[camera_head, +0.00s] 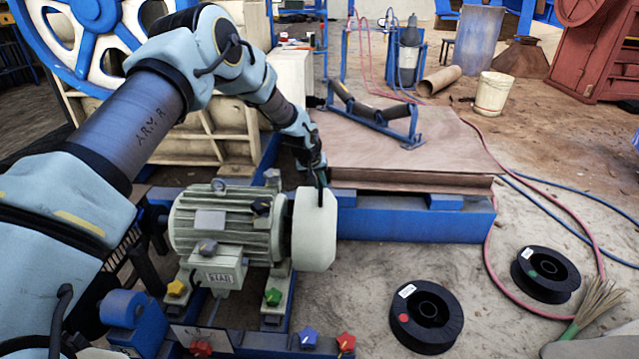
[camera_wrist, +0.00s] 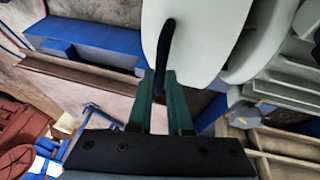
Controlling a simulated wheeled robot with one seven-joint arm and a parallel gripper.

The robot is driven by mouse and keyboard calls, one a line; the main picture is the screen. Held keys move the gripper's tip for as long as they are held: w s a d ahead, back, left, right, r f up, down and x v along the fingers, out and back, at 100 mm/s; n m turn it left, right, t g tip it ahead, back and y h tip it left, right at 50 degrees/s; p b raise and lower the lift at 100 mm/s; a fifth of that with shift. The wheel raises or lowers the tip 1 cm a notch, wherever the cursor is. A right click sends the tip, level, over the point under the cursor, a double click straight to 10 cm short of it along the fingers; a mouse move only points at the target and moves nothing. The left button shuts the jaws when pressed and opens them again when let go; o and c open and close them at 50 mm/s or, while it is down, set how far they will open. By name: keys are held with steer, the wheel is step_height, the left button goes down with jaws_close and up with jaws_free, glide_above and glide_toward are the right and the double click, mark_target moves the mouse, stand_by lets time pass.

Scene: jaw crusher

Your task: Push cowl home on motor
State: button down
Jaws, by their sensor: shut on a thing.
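The motor (camera_head: 225,225) is a pale green-grey ribbed body on a blue frame, with a box marked STAR on its near side. The cowl (camera_head: 315,235) is a rounded white cover at the motor's right end, roughly in line with it. I cannot tell how far it sits on the motor. My gripper (camera_head: 322,180) is at the top of the cowl, its green fingers (camera_wrist: 165,98) shut on a dark handle (camera_wrist: 164,48) on the cowl. In the wrist view the cowl (camera_wrist: 205,35) fills the upper middle, with the motor (camera_wrist: 268,55) to its right.
A blue beam (camera_head: 400,222) and a wooden sheet (camera_head: 410,150) lie behind the cowl. Two black spools (camera_head: 426,314) (camera_head: 545,274) and a brush (camera_head: 592,306) are on the floor at right. Colored knobs (camera_head: 273,297) stand along the motor's frame.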

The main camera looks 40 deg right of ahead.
mark_target(297, 196)
stand_by(0.9)
steer(key=w+a, duration=0.4)
steer(key=a, duration=0.1)
steer(key=shift+w+a+p, duration=0.1)
steer(key=shift+w+p, duration=0.3)
steer(key=c, duration=0.9)
jaws_free()
steer(key=shift+o, duration=0.3)
steer(key=shift+s+a+r, duration=0.1)
steer(key=shift+a+r, duration=0.05)
steer(key=shift+r, duration=0.35)
steer(key=v, duration=0.9)
steer(key=shift+a+r+p, duration=0.25)
steer(key=shift+r+p, duration=0.05)
steer(key=shift+p, duration=0.15)
